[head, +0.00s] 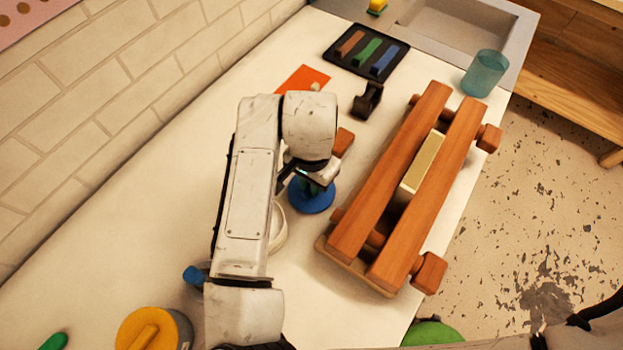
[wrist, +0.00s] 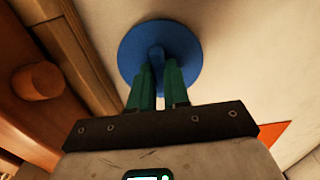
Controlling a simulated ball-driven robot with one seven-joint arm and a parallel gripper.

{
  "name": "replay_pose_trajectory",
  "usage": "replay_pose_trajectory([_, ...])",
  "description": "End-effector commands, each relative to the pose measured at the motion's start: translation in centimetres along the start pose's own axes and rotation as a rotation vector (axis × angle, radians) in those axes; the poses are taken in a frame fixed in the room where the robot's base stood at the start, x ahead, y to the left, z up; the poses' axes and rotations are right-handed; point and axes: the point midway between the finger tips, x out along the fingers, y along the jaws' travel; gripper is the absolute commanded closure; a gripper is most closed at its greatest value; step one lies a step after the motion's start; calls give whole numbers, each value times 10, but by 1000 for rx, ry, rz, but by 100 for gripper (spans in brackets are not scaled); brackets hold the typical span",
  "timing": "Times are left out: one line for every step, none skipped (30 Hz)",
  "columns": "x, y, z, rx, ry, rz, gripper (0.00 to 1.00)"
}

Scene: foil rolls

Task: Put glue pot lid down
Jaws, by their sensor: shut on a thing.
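The blue round lid (head: 311,200) is at mid-table, left of the wooden clamp-like frame. In the wrist view the lid (wrist: 188,45) shows as a flat disc with a raised blue handle. My gripper (wrist: 158,80) has its green fingers shut on that handle. In the head view my gripper (head: 312,185) is partly hidden by my wrist. I cannot tell whether the lid touches the table or hangs just above it. A pale round pot rim (head: 279,228) shows beside the lid, mostly hidden behind my arm.
The large wooden frame (head: 400,190) stands close on the right. Behind are a black tape dispenser (head: 368,100), an orange sheet (head: 302,79), a dark tray (head: 340,62) and a teal cup (head: 483,74). A yellow-lidded pot (head: 140,330) is front left. The table's left side is mostly clear.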

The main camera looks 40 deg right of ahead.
Motion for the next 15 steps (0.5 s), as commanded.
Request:
replay_pose_trajectory([2, 0, 0, 0, 0, 0, 100])
replay_pose_trajectory([3, 0, 0, 0, 0, 0, 100])
replay_pose_trajectory([4, 0, 0, 0, 0, 0, 100])
replay_pose_trajectory([3, 0, 0, 0, 0, 0, 82])
replay_pose_trajectory([3, 0, 0, 0, 0, 0, 79])
replay_pose_trajectory([3, 0, 0, 0, 0, 0, 76])
replay_pose_trajectory([3, 0, 0, 0, 0, 0, 73])
replay_pose_trajectory([3, 0, 0, 0, 0, 0, 70])
replay_pose_trajectory([3, 0, 0, 0, 0, 0, 66])
replay_pose_trajectory([3, 0, 0, 0, 0, 0, 63])
replay_pose_trajectory([3, 0, 0, 0, 0, 0, 60])
replay_pose_trajectory([3, 0, 0, 0, 0, 0, 59])
replay_pose_trajectory([3, 0, 0, 0, 0, 0, 59])
replay_pose_trajectory([3, 0, 0, 0, 0, 0, 59])
replay_pose_trajectory([3, 0, 0, 0, 0, 0, 59])
